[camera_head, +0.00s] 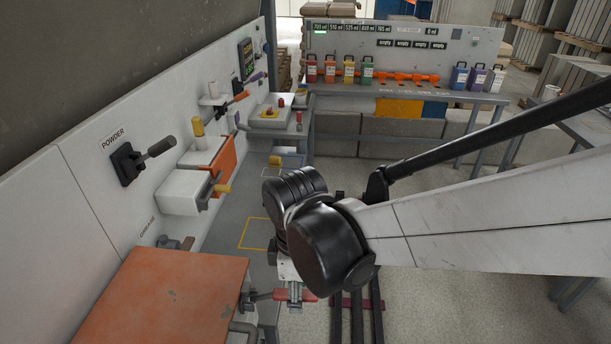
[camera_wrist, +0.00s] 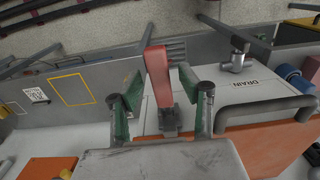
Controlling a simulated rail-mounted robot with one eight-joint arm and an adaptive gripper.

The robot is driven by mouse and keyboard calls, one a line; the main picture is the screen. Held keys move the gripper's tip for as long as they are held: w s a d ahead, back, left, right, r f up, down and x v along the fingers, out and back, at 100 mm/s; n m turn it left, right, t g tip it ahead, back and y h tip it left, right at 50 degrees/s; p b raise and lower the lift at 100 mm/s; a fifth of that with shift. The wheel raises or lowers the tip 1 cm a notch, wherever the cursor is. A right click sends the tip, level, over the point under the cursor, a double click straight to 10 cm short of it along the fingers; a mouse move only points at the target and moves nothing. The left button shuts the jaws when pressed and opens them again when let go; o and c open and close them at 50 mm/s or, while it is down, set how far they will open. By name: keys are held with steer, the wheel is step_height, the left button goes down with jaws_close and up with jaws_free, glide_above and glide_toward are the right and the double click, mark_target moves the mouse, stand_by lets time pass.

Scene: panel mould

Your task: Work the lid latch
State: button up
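The lid latch shows as a red lever (camera_wrist: 157,72) on a grey metal bracket in the wrist view. It also shows in the head view as a red bar (camera_head: 310,296) at the right edge of the orange lid (camera_head: 160,300), partly hidden by my gripper. My gripper (camera_wrist: 160,80) is open, with its green-padded fingers on either side of the red lever. A gap seems to show between each pad and the lever, so I see no clear grip. In the head view my gripper (camera_head: 294,292) points down over the latch.
A grey tubular handle (camera_wrist: 265,112) and a drain valve (camera_wrist: 237,60) sit right of the latch in the wrist view. A powder lever (camera_head: 150,153) is on the wall panel. A yellow-outlined area (camera_head: 256,234) on the bench is empty.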

jaws_close()
stand_by(0.3)
steer(key=shift+f, duration=0.1)
